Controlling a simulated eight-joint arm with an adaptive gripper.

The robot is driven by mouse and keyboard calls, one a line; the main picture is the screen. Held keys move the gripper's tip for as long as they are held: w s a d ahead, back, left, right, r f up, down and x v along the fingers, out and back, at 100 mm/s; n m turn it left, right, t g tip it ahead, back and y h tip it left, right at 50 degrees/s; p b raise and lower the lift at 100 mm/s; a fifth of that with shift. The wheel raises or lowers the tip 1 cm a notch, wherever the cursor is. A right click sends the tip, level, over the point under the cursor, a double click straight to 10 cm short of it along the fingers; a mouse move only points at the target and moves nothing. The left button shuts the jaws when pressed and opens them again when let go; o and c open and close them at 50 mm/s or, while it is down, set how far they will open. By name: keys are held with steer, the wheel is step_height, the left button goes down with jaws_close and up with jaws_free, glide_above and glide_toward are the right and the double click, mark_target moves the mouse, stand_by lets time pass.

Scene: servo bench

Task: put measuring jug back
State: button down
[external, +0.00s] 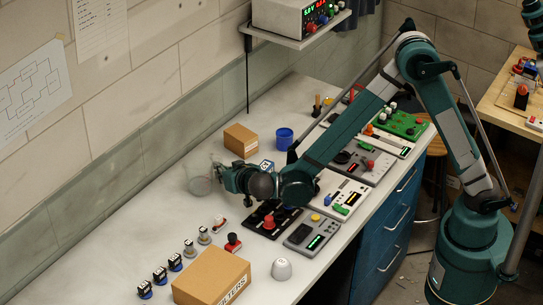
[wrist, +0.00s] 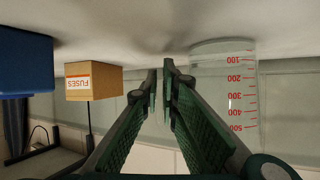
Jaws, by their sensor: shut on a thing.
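The measuring jug is clear with red graduations. In the external view the jug (external: 199,182) is a faint see-through shape at the gripper's left end, near the wall side of the bench. In the wrist view, which is upside down, the jug (wrist: 222,90) is just right of the fingers, its base end close to the white bench top; I cannot tell if it touches. My gripper (external: 216,176) is low over the bench. In the wrist view my gripper (wrist: 164,85) has its green fingers almost together, shut on the jug, apparently at its handle; the grip point is mostly hidden.
A FUSES box (external: 241,139) and a blue cup (external: 284,138) stand behind the gripper. A FILTERS box (external: 211,277), small knobs and a white dome (external: 281,269) are in front. Control panels (external: 313,234) line the right edge. Bench left of the jug is clear.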

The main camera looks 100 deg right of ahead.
steer(key=shift+f, duration=0.15)
steer(key=c, duration=2.6)
jaws_free()
steer(key=shift+r, duration=0.2)
steer(key=shift+s+a+r, duration=0.2)
steer(key=shift+a+r, duration=0.1)
steer(key=shift+a, duration=0.25)
steer(key=p+v, duration=0.3)
steer(key=v, duration=0.7)
steer(key=shift+s+a+r, duration=0.15)
steer(key=shift+a, duration=0.15)
steer(key=shift+s, duration=0.1)
